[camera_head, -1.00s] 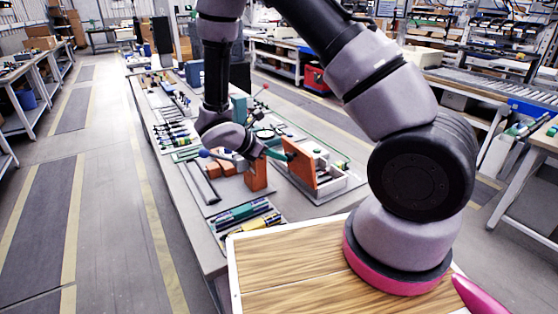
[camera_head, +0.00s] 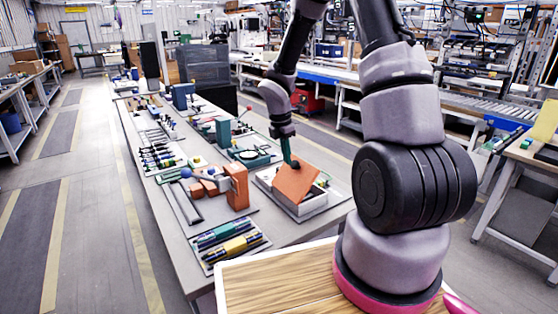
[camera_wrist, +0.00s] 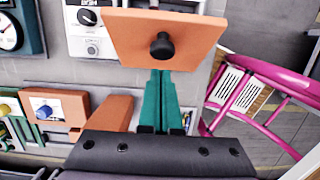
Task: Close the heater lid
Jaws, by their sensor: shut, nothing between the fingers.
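The heater is a low white box (camera_head: 312,211) on the table, right of centre in the head view. Its orange lid (camera_head: 294,187) is tilted, partly raised over the box. In the wrist view the lid (camera_wrist: 205,38) fills the upper middle, with a black knob (camera_wrist: 161,46) on the face toward me. My gripper (camera_head: 290,162) has teal fingers that are shut and empty. They are at the lid's upper edge in the head view; contact there cannot be told. The fingers also show below the lid in the wrist view.
An orange block (camera_head: 237,186) stands left of the heater. A tray of green and yellow tools (camera_head: 228,240) lies in front. A round gauge (camera_head: 254,155) sits behind. The floor aisle left of the table is clear.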

